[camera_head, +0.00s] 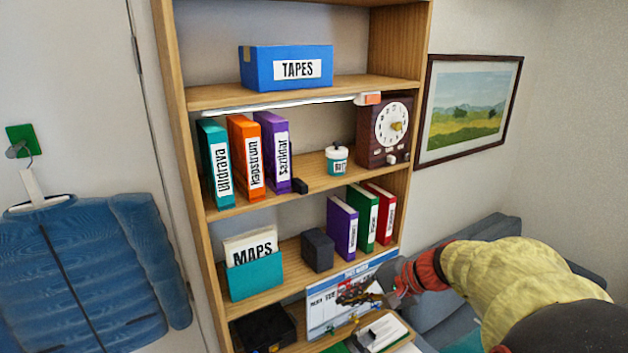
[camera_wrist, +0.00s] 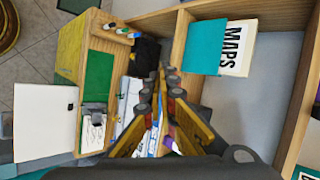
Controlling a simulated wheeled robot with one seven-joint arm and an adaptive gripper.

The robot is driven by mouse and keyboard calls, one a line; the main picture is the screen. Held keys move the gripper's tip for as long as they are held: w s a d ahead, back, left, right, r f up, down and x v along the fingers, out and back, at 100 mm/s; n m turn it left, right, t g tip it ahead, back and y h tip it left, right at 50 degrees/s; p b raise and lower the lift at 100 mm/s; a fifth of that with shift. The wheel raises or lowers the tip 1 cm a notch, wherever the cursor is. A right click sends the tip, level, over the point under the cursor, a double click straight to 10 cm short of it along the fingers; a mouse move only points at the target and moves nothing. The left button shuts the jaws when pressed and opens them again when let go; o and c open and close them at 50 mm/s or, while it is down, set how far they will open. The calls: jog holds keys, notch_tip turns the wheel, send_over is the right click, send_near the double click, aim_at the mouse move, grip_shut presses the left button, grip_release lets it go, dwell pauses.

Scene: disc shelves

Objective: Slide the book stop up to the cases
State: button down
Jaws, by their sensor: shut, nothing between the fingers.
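A dark grey block (camera_head: 318,250), which looks like the book stop, stands on the lower middle shelf. A green case (camera_head: 362,216) and a red case (camera_head: 378,212) stand right of the purple one. My gripper (camera_head: 352,293) is below and in front of that shelf, before the calendar board, apart from the block and the cases. In the wrist view my gripper (camera_wrist: 162,82) has its fingers together, with nothing between them. The block is not clearly visible in the wrist view.
A teal holder marked MAPS (camera_head: 256,276) stands left of the block; it also shows in the wrist view (camera_wrist: 205,47). The calendar board (camera_head: 325,312) stands below. Binders, a small black block (camera_head: 300,186), a pot (camera_head: 336,160) and a clock (camera_head: 385,132) fill the shelf above.

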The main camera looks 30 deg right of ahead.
jog(key=w+d+r+m+t, duration=0.1)
jog(key=w+d+r+t, duration=0.45)
jog(key=r, duration=0.35)
jog(key=w+d+r+m+t, duration=0.1)
jog(key=w+d+r+t, duration=0.4)
jog(key=r, duration=0.5)
jog(key=shift+g, duration=0.55)
jog(key=p+x, duration=0.1)
jog(key=x, duration=0.4)
jog(key=p+x, duration=0.2)
jog(key=x, duration=0.3)
jog(key=shift+w+f, duration=0.2)
jog(key=a, duration=0.2)
jog(key=a+p, duration=0.1)
jog(key=shift+s, duration=0.3)
jog(key=shift+w+a+f, duration=0.1)
jog(key=shift+a, duration=0.05)
jog(key=shift+a, duration=0.1)
jog(key=shift+a+f+b, duration=0.1)
jog(key=shift+b, duration=0.45)
